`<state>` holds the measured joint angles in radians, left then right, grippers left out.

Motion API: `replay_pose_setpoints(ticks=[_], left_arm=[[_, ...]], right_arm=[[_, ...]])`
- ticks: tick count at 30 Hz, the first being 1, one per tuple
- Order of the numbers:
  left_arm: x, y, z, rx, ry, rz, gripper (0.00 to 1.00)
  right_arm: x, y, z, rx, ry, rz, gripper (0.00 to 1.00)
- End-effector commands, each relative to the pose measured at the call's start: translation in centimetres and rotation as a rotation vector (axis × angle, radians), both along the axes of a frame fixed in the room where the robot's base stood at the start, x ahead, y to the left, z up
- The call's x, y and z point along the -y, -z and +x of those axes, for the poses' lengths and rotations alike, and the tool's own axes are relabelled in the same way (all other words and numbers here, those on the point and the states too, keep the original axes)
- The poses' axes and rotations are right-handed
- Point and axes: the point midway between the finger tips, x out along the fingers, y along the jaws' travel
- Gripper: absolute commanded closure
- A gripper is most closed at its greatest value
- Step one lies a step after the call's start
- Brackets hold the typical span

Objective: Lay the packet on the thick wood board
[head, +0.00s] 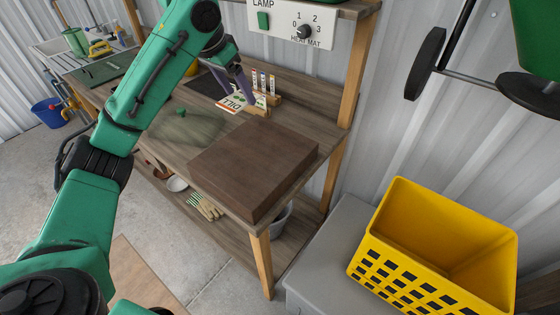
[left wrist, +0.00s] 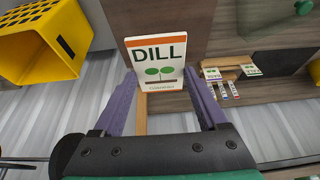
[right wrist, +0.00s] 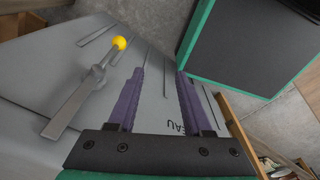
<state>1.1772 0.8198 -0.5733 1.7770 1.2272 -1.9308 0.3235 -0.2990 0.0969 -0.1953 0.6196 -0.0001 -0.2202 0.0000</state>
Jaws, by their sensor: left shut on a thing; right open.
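The packet (head: 231,103) is a white seed packet marked DILL with an orange band. My left gripper (head: 242,88) is shut on it; in the left wrist view the packet (left wrist: 157,62) stands between the purple fingertips. The thick wood board (head: 253,162) is a dark brown block lying flat on the near right end of the wooden bench. The packet is beyond the board's far left side in the head view, not over its middle. My right gripper (right wrist: 160,78) is open and empty in the right wrist view, and is not identifiable in the head view.
A small wooden rack (head: 272,98) with several seed packets stands close to the held packet. A green knob (head: 181,112) rises from a flat cover on the bench. A yellow crate (head: 440,245) stands right of the bench. The board's top is clear.

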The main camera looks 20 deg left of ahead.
Motion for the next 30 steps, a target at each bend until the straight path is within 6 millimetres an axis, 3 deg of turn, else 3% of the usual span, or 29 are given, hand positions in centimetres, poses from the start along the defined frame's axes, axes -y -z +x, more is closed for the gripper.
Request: replay_pose_setpoints(ticks=[5, 10, 15, 24, 30], left_arm=[[-0.3, 3.5, -0.1, -0.009, -0.006, 0.003, 0.84], [-0.3, 9.2, -0.2, -0.009, -0.005, 0.002, 0.84], [-0.3, 14.1, -0.1, -0.006, -0.003, 0.001, 0.84], [-0.3, 19.4, -0.1, -0.004, -0.003, 0.0, 0.84], [-0.3, 20.0, 0.0, 0.001, -0.002, 0.0, 0.84]], right_arm=[[-1.2, 0.1, 0.0, -0.001, -0.001, 0.016, 0.5], [-2.3, 0.0, 0.0, -0.001, -0.003, 0.03, 0.5], [-2.1, -0.4, 0.0, 0.0, -0.003, 0.029, 0.5], [-1.0, -0.9, 0.0, 0.0, 0.003, 0.015, 0.5], [-1.0, -0.9, 0.0, 0.0, 0.003, 0.015, 0.5]])
